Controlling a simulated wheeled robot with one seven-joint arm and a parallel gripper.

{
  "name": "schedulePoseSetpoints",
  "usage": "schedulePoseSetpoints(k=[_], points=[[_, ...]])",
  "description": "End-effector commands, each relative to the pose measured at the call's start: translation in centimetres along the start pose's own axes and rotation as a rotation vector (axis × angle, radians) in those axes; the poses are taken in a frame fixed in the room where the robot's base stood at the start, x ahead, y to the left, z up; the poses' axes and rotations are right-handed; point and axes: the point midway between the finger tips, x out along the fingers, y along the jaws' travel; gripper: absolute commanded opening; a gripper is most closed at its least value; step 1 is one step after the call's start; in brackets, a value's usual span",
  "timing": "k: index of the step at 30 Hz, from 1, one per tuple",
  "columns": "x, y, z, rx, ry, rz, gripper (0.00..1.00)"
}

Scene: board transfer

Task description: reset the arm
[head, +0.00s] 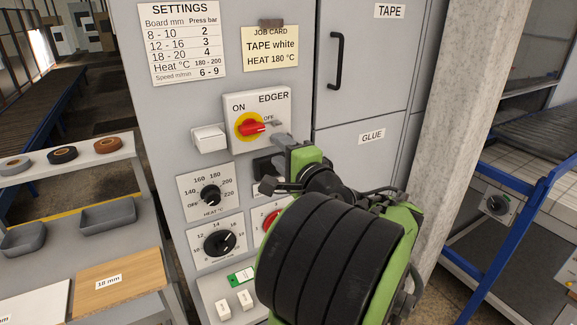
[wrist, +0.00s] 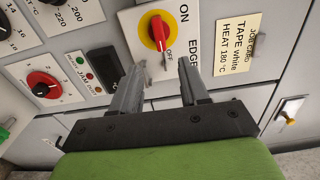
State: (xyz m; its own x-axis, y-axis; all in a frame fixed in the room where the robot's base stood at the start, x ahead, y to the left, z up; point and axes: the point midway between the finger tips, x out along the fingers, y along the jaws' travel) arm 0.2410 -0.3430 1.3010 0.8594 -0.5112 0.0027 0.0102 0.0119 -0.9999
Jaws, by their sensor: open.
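My arm (head: 335,255), green with a black ribbed section, reaches up to the grey machine panel. My gripper (head: 283,142) is at the lower right corner of the EDGER switch plate (head: 274,108). In the wrist view my gripper (wrist: 162,70) is open, its two grey fingers apart with nothing held between them. The red switch handle (head: 252,128) on its yellow disc points toward OFF. It also shows in the wrist view (wrist: 158,32), just beyond the fingertips. I cannot tell whether the fingers touch the plate.
The heat dial (head: 210,195) and a lower black dial (head: 219,243) are left of my arm. My arm partly hides a red knob (head: 270,220). A concrete pillar (head: 455,130) and blue-framed conveyor (head: 530,190) stand right. A shelf (head: 75,160) with tape rolls stands left.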

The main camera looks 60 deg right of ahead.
Motion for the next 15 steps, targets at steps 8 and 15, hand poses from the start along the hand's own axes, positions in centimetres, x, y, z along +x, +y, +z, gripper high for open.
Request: schedulePoseSetpoints(k=[8, 15], points=[[-3.4, 0.0, 0.1, 0.0, -0.001, -0.001, 0.45], [-3.4, -0.1, 0.1, 0.0, -0.002, 0.0, 0.45]])
